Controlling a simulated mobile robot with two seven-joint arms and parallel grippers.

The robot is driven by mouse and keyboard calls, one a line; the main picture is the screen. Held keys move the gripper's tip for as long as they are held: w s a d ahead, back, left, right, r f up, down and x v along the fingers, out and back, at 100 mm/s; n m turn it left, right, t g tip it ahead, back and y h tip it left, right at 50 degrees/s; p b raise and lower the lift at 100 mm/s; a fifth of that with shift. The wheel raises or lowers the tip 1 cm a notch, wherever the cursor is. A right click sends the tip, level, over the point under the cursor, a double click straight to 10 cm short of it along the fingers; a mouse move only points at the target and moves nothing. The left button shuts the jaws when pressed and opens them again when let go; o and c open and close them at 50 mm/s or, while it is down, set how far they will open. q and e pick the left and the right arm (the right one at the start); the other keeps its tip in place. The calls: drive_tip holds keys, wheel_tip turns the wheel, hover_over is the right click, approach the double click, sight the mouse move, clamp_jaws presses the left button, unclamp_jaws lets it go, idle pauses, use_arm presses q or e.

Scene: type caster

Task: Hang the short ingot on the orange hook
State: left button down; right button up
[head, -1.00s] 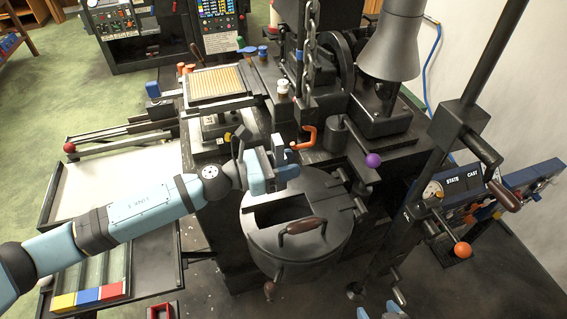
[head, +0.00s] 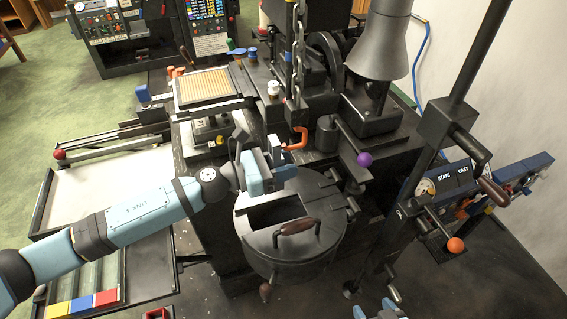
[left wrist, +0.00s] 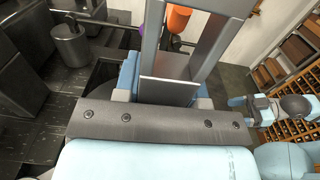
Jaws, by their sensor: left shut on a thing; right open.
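The orange hook (head: 297,139) sticks out from the dark machine in the middle of the head view. My left gripper (head: 268,170) is just left of and below it, above the round pot. It is shut on a grey metal piece, which I take to be the short ingot (head: 274,150); the fingers partly hide it. In the left wrist view the ingot (left wrist: 168,90) shows as a grey plate with two upright bars between the blue fingers. An orange part (left wrist: 179,19) shows behind the bars; whether the ingot touches the hook I cannot tell. My right gripper (head: 380,311) shows partly at the bottom edge, open.
The round dark pot (head: 268,245) with a brown handle stands below the left gripper. A purple-knobbed lever (head: 364,159) is right of the hook. A chain (head: 296,50) hangs above it. A tall black post (head: 450,110) stands at right.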

use_arm(q)
drive_tip(key=shift+r+x, duration=0.2)
drive_tip(key=shift+x, duration=0.8)
drive_tip(key=shift+w+d, duration=0.1)
drive_tip(key=shift+d, duration=0.25)
drive_tip(key=shift+x, duration=0.8)
drive_tip(key=shift+f+b, duration=0.6)
drive_tip(key=shift+f, duration=0.35)
idle(0.6)
drive_tip(key=shift+f, duration=0.15)
idle(1.1)
drive_tip(key=shift+f, duration=0.2)
idle(0.3)
unclamp_jaws()
drive_tip(key=shift+r, duration=0.1)
drive_tip(key=b+v, duration=0.4)
drive_tip(key=v, duration=0.9)
drive_tip(key=shift+a, duration=0.35)
